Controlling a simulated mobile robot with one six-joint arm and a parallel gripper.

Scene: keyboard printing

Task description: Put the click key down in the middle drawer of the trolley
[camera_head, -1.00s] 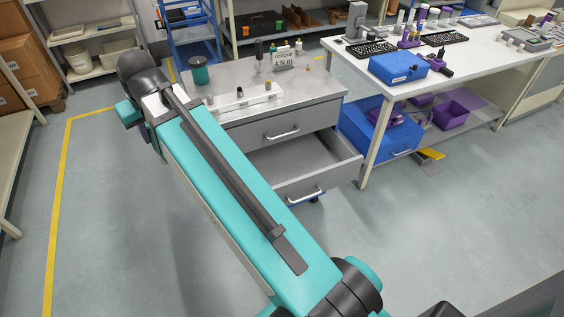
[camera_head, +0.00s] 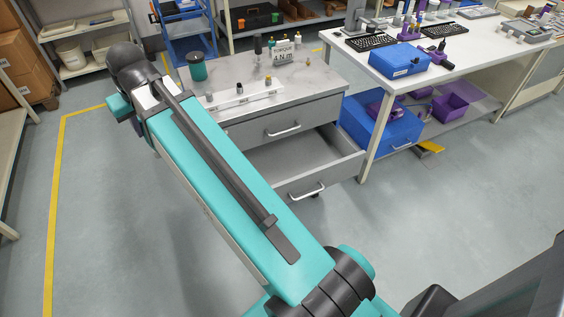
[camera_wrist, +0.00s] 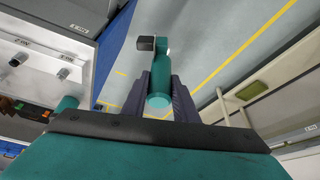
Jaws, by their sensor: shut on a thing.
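The click key (camera_wrist: 160,80) is teal with a dark square head, seen in the wrist view. My gripper (camera_wrist: 160,98) is shut on it, with dark fingers on both sides, and the key reaches out past the fingertips. The grey trolley (camera_head: 322,78) stands behind my arm. Its top drawer (camera_head: 312,113) is shut. The drawer below it (camera_head: 290,157) is pulled out and looks empty where it shows; my arm hides its left part.
A white workbench (camera_head: 450,60) with blue boxes stands at the right. Beige shelving stands at the left. The floor at the right front is clear.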

